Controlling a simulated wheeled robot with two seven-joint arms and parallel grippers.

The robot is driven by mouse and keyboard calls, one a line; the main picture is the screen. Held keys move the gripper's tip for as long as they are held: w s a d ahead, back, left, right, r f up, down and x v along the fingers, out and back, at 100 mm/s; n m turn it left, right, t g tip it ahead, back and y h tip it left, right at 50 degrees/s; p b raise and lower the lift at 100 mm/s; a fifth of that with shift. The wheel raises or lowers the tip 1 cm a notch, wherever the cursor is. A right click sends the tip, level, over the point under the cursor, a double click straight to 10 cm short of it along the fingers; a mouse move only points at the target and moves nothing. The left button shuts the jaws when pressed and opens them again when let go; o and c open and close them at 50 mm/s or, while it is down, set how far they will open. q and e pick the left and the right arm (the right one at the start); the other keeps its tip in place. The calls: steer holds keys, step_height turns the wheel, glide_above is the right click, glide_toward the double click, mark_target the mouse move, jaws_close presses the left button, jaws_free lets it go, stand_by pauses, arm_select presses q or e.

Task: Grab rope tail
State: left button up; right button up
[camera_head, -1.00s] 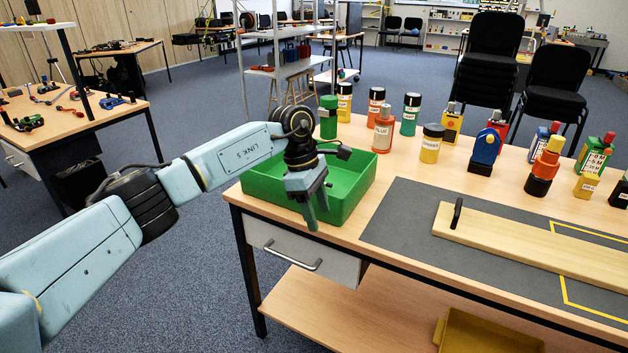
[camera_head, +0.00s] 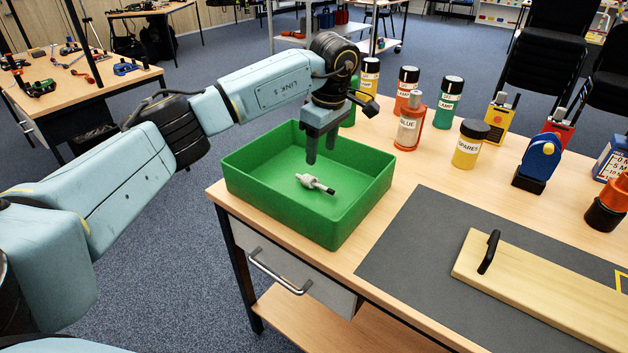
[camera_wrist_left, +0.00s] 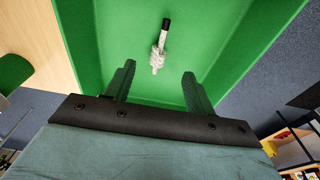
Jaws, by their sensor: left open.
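A short pale rope tail with a black end (camera_head: 315,184) lies on the floor of a green tray (camera_head: 240,183). My left gripper (camera_head: 321,158) points down above the tray's far part, apart from the rope piece and behind it in the head view. In the left wrist view the rope piece (camera_wrist_left: 160,48) shows beyond the gap between the two fingers (camera_wrist_left: 157,82), which stand apart with nothing between them. My right gripper is in neither view.
The tray stands on a wooden bench (camera_head: 390,185). Labelled bottles and jars, such as a yellow-bodied one (camera_head: 470,143), stand behind and right. A grey mat (camera_head: 420,240) bears a wooden board with a black handle (camera_head: 530,283). A drawer (camera_head: 290,262) sits below.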

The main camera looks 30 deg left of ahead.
arm_select(q)
glide_above(315, 179)
steer(key=d, duration=0.1)
step_height(315, 179, down, 4)
steer(key=shift+f+b, duration=0.15)
steer(key=shift+b, duration=0.25)
steer(key=shift+a+f+b, duration=0.15)
steer(key=shift+f+b, duration=0.15)
steer(key=shift+f, duration=0.6)
steer(key=shift+a+f+b, duration=0.2)
steer(key=shift+f+b, duration=0.1)
steer(key=shift+f, duration=0.6)
steer(key=shift+a+f+b, duration=0.15)
steer(key=shift+f+b, duration=0.15)
steer(key=shift+f, duration=0.6)
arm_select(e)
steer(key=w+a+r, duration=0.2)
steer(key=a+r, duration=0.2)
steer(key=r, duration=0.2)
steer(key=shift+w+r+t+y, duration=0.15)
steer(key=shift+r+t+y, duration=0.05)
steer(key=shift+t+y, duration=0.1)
arm_select(q)
steer(key=c, duration=1.1)
steer(key=shift+o, duration=0.2)
steer(key=shift+r, duration=0.15)
